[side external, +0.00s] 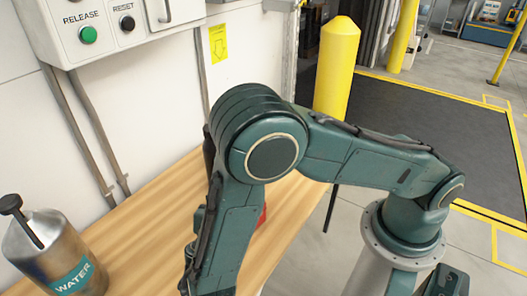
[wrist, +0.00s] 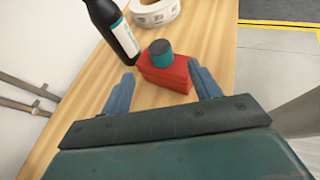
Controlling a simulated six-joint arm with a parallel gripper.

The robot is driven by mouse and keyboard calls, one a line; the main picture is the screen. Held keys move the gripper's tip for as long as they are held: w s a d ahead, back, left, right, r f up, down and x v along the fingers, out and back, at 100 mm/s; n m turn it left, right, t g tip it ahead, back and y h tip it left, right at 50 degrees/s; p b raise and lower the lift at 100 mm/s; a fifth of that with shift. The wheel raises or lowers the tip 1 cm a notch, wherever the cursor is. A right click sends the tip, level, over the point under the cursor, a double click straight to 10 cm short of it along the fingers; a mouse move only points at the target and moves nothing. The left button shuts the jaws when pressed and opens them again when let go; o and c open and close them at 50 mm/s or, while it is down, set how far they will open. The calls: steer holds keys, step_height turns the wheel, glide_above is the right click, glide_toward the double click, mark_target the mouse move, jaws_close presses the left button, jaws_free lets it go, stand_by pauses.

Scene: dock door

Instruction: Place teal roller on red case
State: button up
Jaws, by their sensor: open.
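The red case (wrist: 166,78) lies on the wooden table in the wrist view. The teal roller (wrist: 161,57), a short cylinder with a dark top, stands upright on top of the case. My gripper (wrist: 161,73) is open, its two fingers spread apart on the near side of the case, with nothing held between them. In the side external view, only a bit of the red case (side external: 262,215) shows behind my arm. The roller and my fingers are hidden or cut off there.
A dark bottle (wrist: 110,26) and a white tape roll (wrist: 156,11) stand behind the case on the table (wrist: 210,38). A metal water can (side external: 58,250) stands at the table's left. A control box (side external: 105,27) hangs on the wall. The table's right part is clear.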

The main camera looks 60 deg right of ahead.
steer(key=s+d+r+m+g+y, duration=0.2)
steer(key=d+r+m+y, duration=0.25)
steer(key=r+m, duration=0.3)
steer(key=s+d+r+m+g+y, duration=0.1)
steer(key=d+r+m+g+y, duration=0.15)
steer(key=d+r+m, duration=0.45)
steer(key=s+d+r+m+t+y, duration=0.1)
steer(key=s+r+m+t+y, duration=0.3)
steer(key=s+r+m, duration=0.4)
steer(key=s+r+y, duration=0.1)
steer(key=s+r, duration=0.1)
steer(key=s, duration=0.4)
steer(key=shift+s+d+r, duration=0.2)
steer(key=shift+d+r, duration=0.05)
steer(key=shift+r, duration=0.05)
